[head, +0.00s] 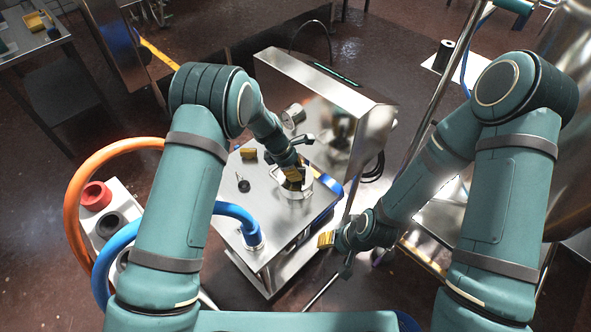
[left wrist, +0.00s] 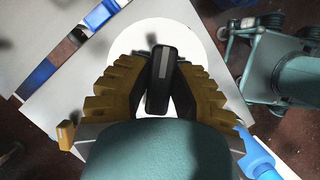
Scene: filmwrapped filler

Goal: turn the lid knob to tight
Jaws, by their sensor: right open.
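The lid (left wrist: 206,48) is a pale round disc under my left gripper in the left wrist view. Its knob (left wrist: 160,82) is a dark bar with a grey stripe, pointing up the picture between the yellow fingers. My left gripper (left wrist: 162,75) has a ribbed finger against each side of the knob and appears shut on it. In the head view, my left gripper (head: 293,175) covers the knob over the round metal vessel (head: 306,190) on the steel cart top. My right gripper (head: 328,241) is open and empty, off the cart's right edge. Any tightness mark is not readable.
The steel cart top (head: 262,205) carries a small yellow block (head: 248,153), a small black item (head: 243,185) and a blue hose (head: 240,215). A steel housing (head: 330,85) with a gauge (head: 293,115) stands behind. A metal pole (head: 440,70) rises at right.

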